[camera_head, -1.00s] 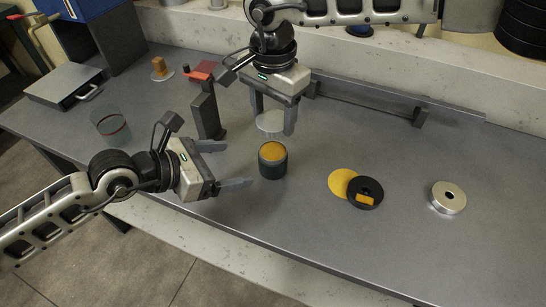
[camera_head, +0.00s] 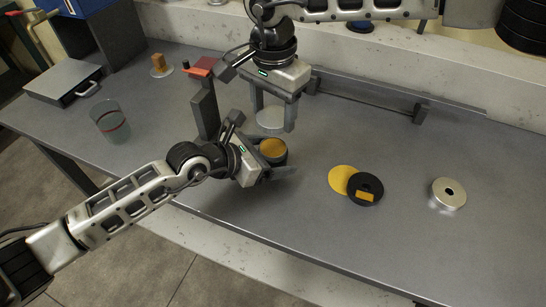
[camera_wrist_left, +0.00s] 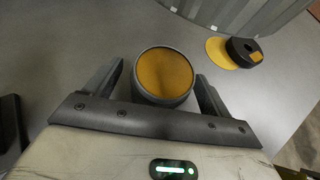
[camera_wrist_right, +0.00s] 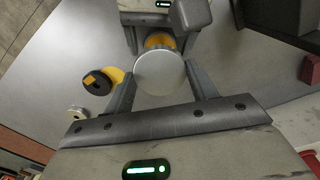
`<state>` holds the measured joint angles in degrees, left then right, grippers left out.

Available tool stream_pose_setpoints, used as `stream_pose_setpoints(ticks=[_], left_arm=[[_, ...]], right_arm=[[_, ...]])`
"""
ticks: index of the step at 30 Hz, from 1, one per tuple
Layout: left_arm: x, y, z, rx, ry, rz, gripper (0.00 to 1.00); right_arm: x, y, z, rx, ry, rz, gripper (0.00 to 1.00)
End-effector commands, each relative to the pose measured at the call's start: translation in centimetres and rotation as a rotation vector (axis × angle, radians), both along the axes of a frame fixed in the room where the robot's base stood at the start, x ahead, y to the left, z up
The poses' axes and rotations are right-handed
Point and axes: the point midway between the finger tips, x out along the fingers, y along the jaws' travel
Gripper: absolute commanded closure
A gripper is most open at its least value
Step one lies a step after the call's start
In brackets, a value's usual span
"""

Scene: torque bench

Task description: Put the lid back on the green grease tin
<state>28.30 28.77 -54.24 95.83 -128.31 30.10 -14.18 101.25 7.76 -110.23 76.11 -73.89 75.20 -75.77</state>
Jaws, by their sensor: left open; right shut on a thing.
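The grease tin (camera_head: 275,154) stands upright on the bench, its top open on orange-yellow grease; its dark body shows partly behind my left gripper. In the left wrist view the tin (camera_wrist_left: 163,76) sits between the fingers of my left gripper (camera_wrist_left: 160,88), with gaps at both sides, so the jaws are open around it. My right gripper (camera_head: 273,122) points down just behind the tin and is shut on the pale round lid (camera_head: 270,118). In the right wrist view the lid (camera_wrist_right: 160,73) lies between the fingertips and partly hides the tin.
To the right lie a yellow disc (camera_head: 340,176), a black ring with an orange patch (camera_head: 366,190) and a silver ring (camera_head: 448,193). A glass (camera_head: 109,122), a grey case (camera_head: 66,83) and a dark post with a red top (camera_head: 204,107) stand left. The front right bench is clear.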

Motion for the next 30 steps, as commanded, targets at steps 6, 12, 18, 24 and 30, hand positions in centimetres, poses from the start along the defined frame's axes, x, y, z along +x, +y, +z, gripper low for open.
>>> stream_pose_setpoints(ticks=[6,12,18,24,30], left_arm=[[0.2,-0.3,-0.2,0.001,-0.001,-0.002,0.17],[0.2,-0.3,-0.2,0.000,-0.001,0.000,0.31],[0.2,-0.3,-0.2,0.000,-0.001,0.000,0.84],[0.2,-0.3,-0.2,0.000,-0.001,0.000,0.84],[0.2,-0.3,-0.2,0.000,-0.001,0.000,0.84]], right_arm=[[0.0,0.0,0.0,0.000,0.000,0.000,0.64],[0.0,0.0,0.0,0.000,0.000,0.000,0.64],[0.0,0.0,0.0,0.000,0.000,0.000,0.64],[-0.1,0.0,-1.8,-0.001,0.003,-0.001,0.64],[-0.1,0.0,-4.5,0.002,-0.001,-0.001,0.64]])
